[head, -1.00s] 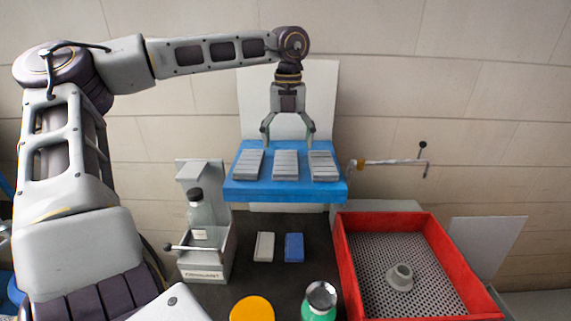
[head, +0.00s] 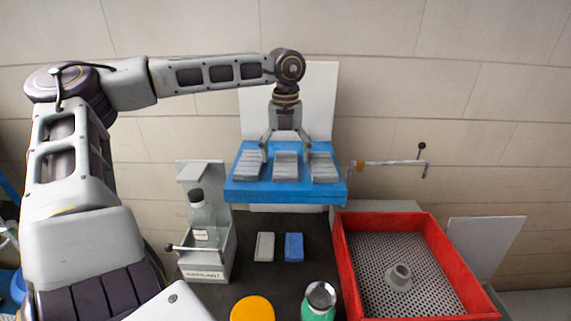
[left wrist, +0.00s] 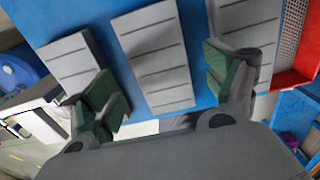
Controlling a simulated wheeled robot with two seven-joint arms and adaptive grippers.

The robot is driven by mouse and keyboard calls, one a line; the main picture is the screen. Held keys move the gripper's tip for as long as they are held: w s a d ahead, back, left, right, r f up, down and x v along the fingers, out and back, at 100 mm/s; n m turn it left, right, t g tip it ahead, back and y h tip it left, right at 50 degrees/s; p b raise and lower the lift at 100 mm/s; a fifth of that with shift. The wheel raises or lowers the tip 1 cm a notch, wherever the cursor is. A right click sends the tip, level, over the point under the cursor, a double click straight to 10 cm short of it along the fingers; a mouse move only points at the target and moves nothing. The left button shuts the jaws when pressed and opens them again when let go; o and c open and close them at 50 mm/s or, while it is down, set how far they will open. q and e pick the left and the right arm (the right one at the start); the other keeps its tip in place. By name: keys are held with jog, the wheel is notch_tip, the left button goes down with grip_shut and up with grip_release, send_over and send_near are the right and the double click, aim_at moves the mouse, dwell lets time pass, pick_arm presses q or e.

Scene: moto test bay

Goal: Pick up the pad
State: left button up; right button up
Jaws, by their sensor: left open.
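Three grey grooved pads lie in a row on a blue tray: the left pad (head: 247,165), the middle pad (head: 286,168) and the right pad (head: 323,168). In the left wrist view the middle pad (left wrist: 155,58) lies between the left pad (left wrist: 72,58) and the right pad (left wrist: 246,24). My left gripper (head: 286,153) points down over the tray, open and empty. Its green-padded fingers (left wrist: 166,92) are on either side of the middle pad, apart from it. Their exact height above the tray is unclear. My right gripper is not in view.
The blue tray (head: 285,194) stands before a white back panel (head: 318,95). In front are a white block (head: 264,246), a blue block (head: 294,247), a bottle in a holder (head: 200,215), a yellow lid (head: 252,309) and a green jar (head: 319,302). A red bin (head: 345,262) is at right.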

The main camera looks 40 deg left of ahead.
pick_arm(q)
jog(key=shift+f, duration=1)
jog(key=shift+c, duration=0.2)
jog(key=c, duration=0.8)
